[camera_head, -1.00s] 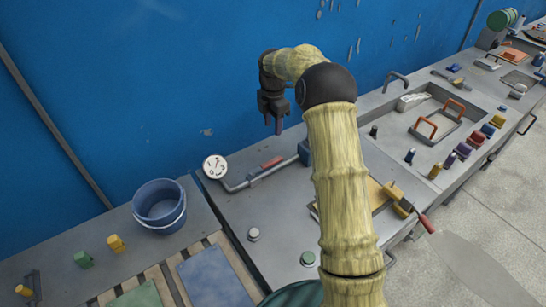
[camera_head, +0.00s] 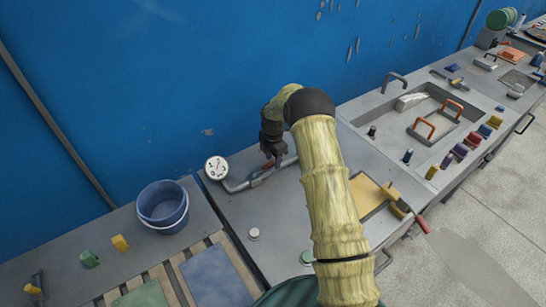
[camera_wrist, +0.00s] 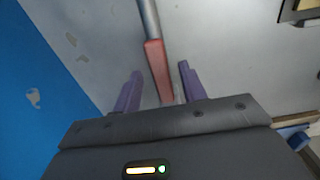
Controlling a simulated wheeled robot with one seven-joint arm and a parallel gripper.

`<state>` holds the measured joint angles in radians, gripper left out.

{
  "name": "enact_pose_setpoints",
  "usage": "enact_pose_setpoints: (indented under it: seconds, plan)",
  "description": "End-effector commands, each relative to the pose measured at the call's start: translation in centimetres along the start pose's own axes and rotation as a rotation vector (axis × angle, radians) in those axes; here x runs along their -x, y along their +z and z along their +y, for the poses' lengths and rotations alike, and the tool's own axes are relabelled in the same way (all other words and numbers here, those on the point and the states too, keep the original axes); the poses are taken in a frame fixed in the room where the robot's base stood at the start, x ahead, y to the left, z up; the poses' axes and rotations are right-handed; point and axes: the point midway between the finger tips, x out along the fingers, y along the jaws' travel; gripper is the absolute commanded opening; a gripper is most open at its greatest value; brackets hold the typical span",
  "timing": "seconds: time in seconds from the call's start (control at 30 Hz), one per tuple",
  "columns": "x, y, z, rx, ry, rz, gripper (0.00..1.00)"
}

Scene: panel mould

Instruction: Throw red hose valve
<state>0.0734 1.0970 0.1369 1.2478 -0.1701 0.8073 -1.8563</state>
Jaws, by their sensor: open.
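The red valve handle (camera_head: 267,164) sits on a grey pipe (camera_head: 237,186) that runs from a round white gauge (camera_head: 216,168) along the back of the metal bench. In the wrist view the red handle (camera_wrist: 158,68) lies lengthwise between my two purple fingers, with a visible gap on each side. My gripper (camera_wrist: 160,70) is open and empty. In the head view my gripper (camera_head: 273,158) is right at the handle and hides part of it and of the pipe. I cannot tell how far the fingertips are above the bench.
The blue wall (camera_head: 120,90) stands close behind the pipe. A blue bucket (camera_head: 163,206) is at the left. A sink basin (camera_head: 425,112) with orange-handled tools and several coloured knobs is at the right. A yellow board (camera_head: 368,193) lies right of my arm.

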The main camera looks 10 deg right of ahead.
Motion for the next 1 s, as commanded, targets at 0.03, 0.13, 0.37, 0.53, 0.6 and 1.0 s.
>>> enact_pose_setpoints:
  seconds: [0.03,0.13,0.37,0.53,0.6,1.0]
  plan:
    - [-0.1,0.0,0.0,0.0,0.0,0.0,0.42]
    - [-0.1,0.0,0.0,0.0,0.0,0.0,0.42]
    - [-0.1,0.0,0.0,0.0,0.0,0.0,0.2]
    - [-0.1,0.0,0.0,0.0,0.001,0.0,0.0]
    - [-0.1,0.0,0.0,0.0,0.001,0.0,0.0]
    - [0.0,1.4,-0.8,-0.057,0.002,0.0,0.0]
